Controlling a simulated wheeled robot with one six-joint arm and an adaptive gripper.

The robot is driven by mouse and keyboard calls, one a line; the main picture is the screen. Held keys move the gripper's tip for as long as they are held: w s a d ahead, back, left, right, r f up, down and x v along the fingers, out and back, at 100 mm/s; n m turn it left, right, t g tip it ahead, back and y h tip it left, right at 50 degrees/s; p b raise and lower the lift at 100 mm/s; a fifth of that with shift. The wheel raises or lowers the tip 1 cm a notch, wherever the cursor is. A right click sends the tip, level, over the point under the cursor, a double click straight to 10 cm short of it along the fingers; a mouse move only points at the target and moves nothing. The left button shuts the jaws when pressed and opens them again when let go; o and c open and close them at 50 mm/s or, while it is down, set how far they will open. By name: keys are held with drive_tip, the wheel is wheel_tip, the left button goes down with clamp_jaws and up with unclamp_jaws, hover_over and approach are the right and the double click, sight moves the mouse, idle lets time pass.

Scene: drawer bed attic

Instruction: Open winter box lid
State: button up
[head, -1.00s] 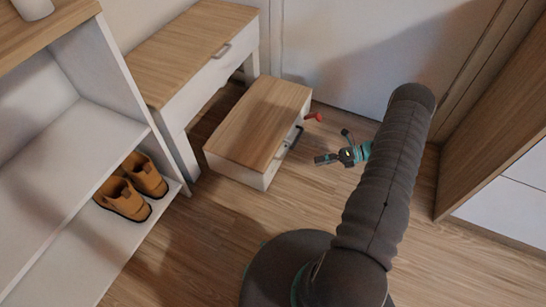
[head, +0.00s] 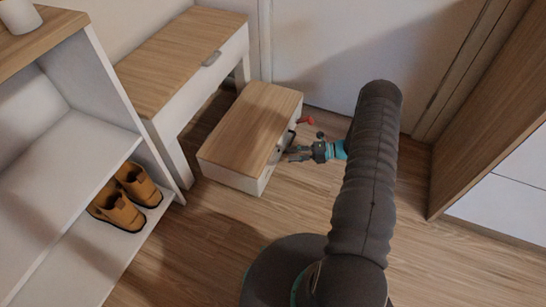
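The box (head: 232,178) has white sides and stands on the floor. Its wood-topped lid (head: 250,122) lies flat and shut. A dark handle (head: 286,142) is on the box's right side, near the top edge. My gripper (head: 305,147) is just right of that side, close to the handle. Its fingers look apart and nothing shows between them. Whether a fingertip touches the handle I cannot tell. A small red part (head: 305,121) sticks out by the box's far right corner.
A wood-topped white bench (head: 180,60) stands behind and left of the box. A white shelf (head: 70,150) with brown shoes (head: 128,197) is at the left. A wooden cabinet (head: 490,120) is at the right. The floor in front of the box is clear.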

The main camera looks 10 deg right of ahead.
sight(279, 155)
drive_tip(key=shift+x, duration=2.95)
clamp_jaws()
drive_tip(key=shift+f, duration=0.1)
